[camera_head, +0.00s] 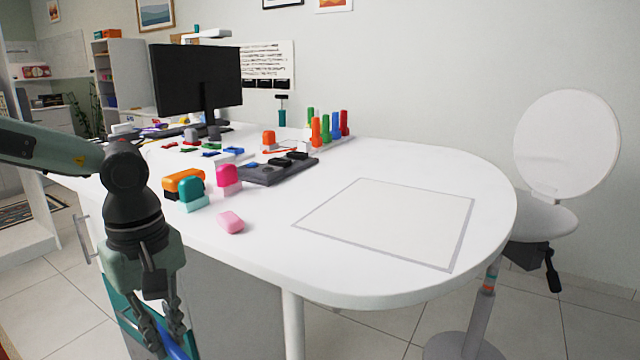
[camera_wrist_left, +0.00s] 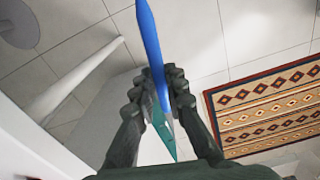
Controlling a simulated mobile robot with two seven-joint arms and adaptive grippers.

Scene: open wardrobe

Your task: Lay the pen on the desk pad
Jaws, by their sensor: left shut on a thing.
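My left gripper (camera_head: 160,335) comes in from the left in the head view and hangs low beside the desk's near left edge. It is shut on a blue pen (camera_head: 174,350), whose lower part runs out of the picture. In the left wrist view the blue pen (camera_wrist_left: 149,38) stands out between the two fingers of the left gripper (camera_wrist_left: 160,92). The desk pad (camera_head: 390,222) is a white rectangle with a grey border on the right part of the white desk, and it is bare. It lies well to the right of the gripper. My right gripper is not in view.
On the desk (camera_head: 270,262), a pink eraser-like block (camera_head: 231,222), stamps (camera_head: 192,194), a dark tray (camera_head: 272,172) and upright markers (camera_head: 325,128) stand left of and behind the pad. A monitor (camera_head: 196,80) is farther back. A white chair (camera_head: 560,150) stands at right.

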